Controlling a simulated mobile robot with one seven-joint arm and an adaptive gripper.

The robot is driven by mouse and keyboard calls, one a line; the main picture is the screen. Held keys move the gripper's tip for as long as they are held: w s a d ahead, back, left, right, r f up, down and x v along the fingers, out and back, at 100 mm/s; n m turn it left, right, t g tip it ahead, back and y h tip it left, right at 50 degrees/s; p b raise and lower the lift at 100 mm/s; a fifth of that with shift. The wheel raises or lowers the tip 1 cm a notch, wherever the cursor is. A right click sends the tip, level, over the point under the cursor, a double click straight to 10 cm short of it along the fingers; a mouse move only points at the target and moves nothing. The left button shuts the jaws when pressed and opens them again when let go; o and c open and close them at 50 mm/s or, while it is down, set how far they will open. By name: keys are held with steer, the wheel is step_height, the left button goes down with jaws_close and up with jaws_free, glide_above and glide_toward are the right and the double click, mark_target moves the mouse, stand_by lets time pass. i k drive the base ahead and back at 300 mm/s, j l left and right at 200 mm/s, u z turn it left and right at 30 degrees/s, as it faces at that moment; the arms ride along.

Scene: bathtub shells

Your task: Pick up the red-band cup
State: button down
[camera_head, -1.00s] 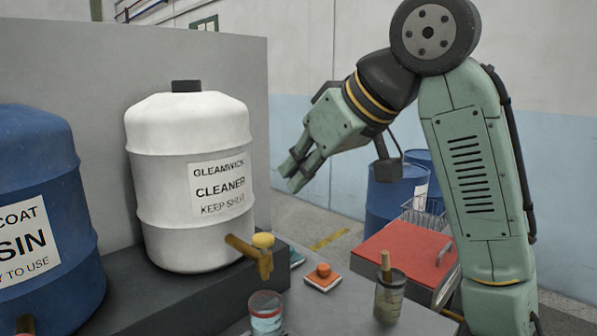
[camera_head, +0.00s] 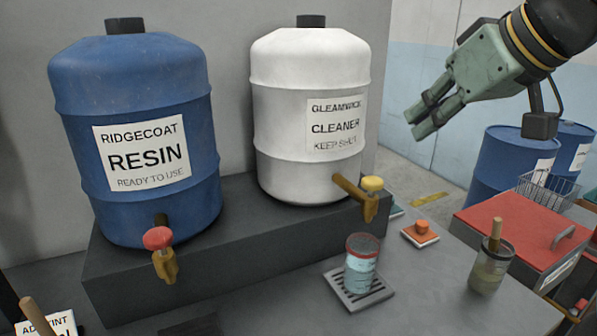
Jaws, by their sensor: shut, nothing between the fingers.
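The red-band cup (camera_head: 361,266) is a clear cup with a red band at its rim and pale blue contents. It stands upright on a grey slatted drip tray (camera_head: 345,295), below and in front of the brass tap (camera_head: 372,200) of the white cleaner drum (camera_head: 305,120). My gripper (camera_head: 418,122) is at the upper right, well above the cup and to its right. Its fingers are together and empty, pointing down and left. It does not touch anything.
A blue resin drum (camera_head: 135,90) with a red-handled tap (camera_head: 160,250) stands left on a dark raised ledge (camera_head: 240,245). To the right are an orange-knobbed block (camera_head: 420,234), a jar with a stick (camera_head: 490,268) and a red-lidded box (camera_head: 520,235). Blue barrels (camera_head: 505,170) stand behind.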

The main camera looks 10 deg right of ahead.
mark_target(363, 249)
steer(key=k+l, duration=0.25)
steer(key=k, duration=0.2)
steer(key=k+l, duration=0.25)
steer(key=k, duration=0.2)
